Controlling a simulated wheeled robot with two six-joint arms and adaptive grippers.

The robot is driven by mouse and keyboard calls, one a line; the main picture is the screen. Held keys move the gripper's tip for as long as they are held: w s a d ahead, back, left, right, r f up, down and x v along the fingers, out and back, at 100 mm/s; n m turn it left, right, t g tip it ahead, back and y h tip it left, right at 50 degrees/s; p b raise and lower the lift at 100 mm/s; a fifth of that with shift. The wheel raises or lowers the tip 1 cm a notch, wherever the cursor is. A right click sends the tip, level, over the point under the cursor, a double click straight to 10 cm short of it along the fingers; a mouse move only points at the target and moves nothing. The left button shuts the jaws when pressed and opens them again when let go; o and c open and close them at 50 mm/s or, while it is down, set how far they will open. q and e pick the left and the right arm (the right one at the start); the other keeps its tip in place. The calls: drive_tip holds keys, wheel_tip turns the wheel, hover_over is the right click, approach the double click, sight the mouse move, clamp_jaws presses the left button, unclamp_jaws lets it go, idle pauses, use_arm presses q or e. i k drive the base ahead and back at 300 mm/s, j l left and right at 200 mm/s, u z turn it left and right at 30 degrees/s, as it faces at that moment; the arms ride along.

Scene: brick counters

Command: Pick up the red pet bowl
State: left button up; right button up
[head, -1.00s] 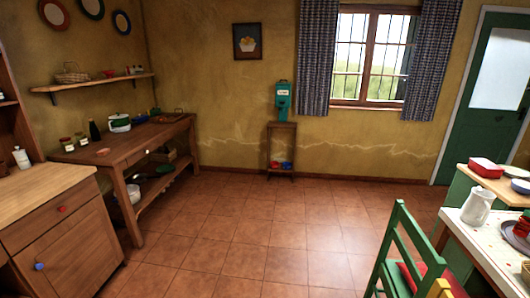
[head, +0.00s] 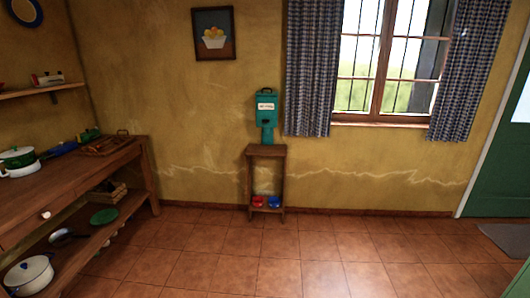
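The red pet bowl (head: 259,201) is small in the head view. It sits on the low bottom shelf of a narrow wooden stand (head: 265,151) against the far wall. A blue bowl (head: 275,202) stands right beside it on the same shelf. A teal dispenser (head: 266,114) with a white label is on top of the stand, above the bowls. Neither of my grippers shows in the head view.
The tiled floor (head: 240,257) in front of the stand is clear. A wooden workbench (head: 100,190) with pots and trays runs along the left. A green door (head: 500,170) and a grey mat (head: 505,238) are at the right.

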sight(257, 201)
drive_tip(key=i+l+u, duration=0.3)
drive_tip(key=i+l, duration=0.3)
drive_tip(key=i+l+u, duration=0.3)
drive_tip(key=i+l, duration=0.45)
drive_tip(key=i+l+z, duration=0.1)
drive_tip(key=l, duration=0.3)
drive_tip(key=i+l+z, duration=0.15)
drive_tip(key=l, duration=0.25)
drive_tip(key=k, duration=0.05)
